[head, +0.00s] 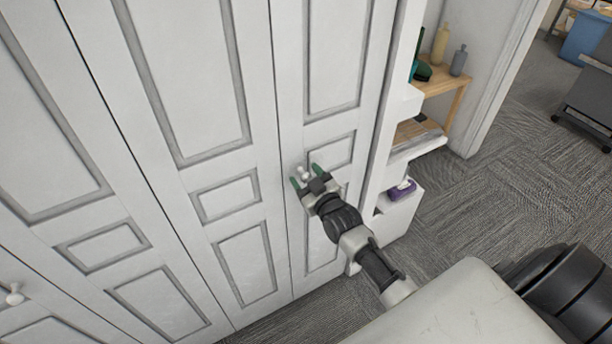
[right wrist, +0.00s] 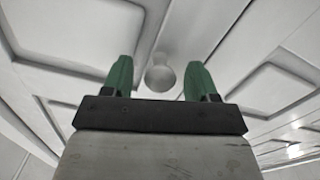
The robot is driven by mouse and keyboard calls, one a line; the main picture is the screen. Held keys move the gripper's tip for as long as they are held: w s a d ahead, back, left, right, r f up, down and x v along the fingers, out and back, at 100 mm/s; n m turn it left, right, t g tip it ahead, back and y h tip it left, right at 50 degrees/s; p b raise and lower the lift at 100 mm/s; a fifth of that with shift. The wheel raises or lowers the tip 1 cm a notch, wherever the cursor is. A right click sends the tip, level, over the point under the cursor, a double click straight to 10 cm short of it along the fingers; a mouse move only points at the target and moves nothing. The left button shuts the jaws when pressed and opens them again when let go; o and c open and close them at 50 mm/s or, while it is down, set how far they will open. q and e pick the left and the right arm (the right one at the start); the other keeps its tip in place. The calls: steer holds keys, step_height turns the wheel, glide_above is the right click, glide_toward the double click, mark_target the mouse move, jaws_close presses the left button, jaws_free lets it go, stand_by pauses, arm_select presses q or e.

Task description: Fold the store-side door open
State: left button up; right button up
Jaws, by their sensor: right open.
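White panelled folding doors (head: 190,200) fill the left and middle of the head view, and their panels look flat and closed. A small round white knob (head: 304,173) sits on the rightmost panel (head: 291,120). My right gripper (head: 307,178) is open at this knob, its green fingertips on either side of it. In the right wrist view the knob (right wrist: 160,73) shows between the two green fingers (right wrist: 160,80), with gaps on both sides. Another white knob (head: 14,295) is on a panel at the lower left. My left gripper is not in view.
Right of the doors, an open shelf unit (head: 440,80) holds bottles and a green item. A purple box (head: 402,190) sits low beside it. Grey carpet (head: 500,190) is clear at the right. A blue bin (head: 588,36) and a dark wheeled item (head: 590,95) stand at the far right.

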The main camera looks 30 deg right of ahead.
steer(key=shift+w, duration=0.15)
steer(key=shift+c, duration=0.3)
jaws_close()
